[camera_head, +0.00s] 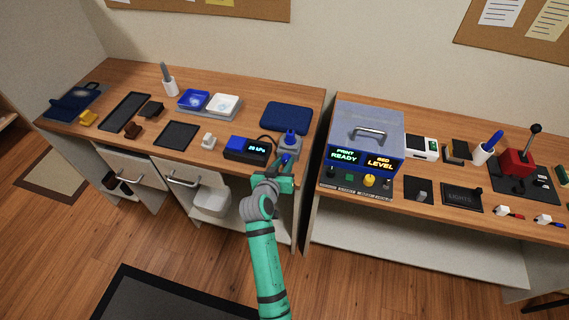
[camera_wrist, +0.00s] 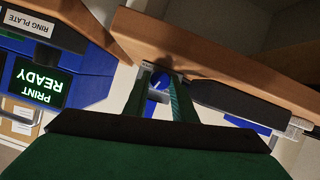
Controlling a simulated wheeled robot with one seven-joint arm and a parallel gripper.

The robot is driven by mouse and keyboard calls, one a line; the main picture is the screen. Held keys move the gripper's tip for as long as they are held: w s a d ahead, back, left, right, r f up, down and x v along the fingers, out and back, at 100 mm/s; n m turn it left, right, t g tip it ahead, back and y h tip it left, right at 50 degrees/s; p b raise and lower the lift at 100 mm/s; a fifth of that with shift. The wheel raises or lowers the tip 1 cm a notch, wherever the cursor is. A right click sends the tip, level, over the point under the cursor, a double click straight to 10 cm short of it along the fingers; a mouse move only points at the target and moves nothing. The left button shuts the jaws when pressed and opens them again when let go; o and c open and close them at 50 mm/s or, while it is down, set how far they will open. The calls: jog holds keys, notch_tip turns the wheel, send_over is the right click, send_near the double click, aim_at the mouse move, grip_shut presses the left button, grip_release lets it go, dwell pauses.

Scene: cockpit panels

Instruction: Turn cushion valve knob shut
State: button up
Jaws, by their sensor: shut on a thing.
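The blue valve knob (camera_head: 289,135) is on a grey base at the front right of the left bench, beside a blue gauge box (camera_head: 240,148) whose screen seems to read 20 kPa. My gripper (camera_head: 284,160) reaches the valve from the front. In the wrist view, my gripper (camera_wrist: 163,86) has its two green fingers on either side of the blue knob (camera_wrist: 159,80), shut on it. A pale mark shows on the knob. The fingers hide part of it. A dark blue cushion (camera_head: 285,118) lies flat behind the valve.
The right bench stands across a narrow gap, with a blue-grey machine (camera_head: 368,128) near its left edge. A small white item (camera_head: 209,140) and a dark tray (camera_head: 177,134) lie left of the gauge box. A drawer (camera_head: 190,172) is below the left bench.

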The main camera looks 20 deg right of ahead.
jog(key=shift+d, duration=0.1)
jog(key=o, duration=1)
jog(key=v, duration=1)
jog(key=shift+s+a+r, duration=0.1)
jog(key=shift+s+a, duration=0.15)
jog(key=shift+s, duration=0.05)
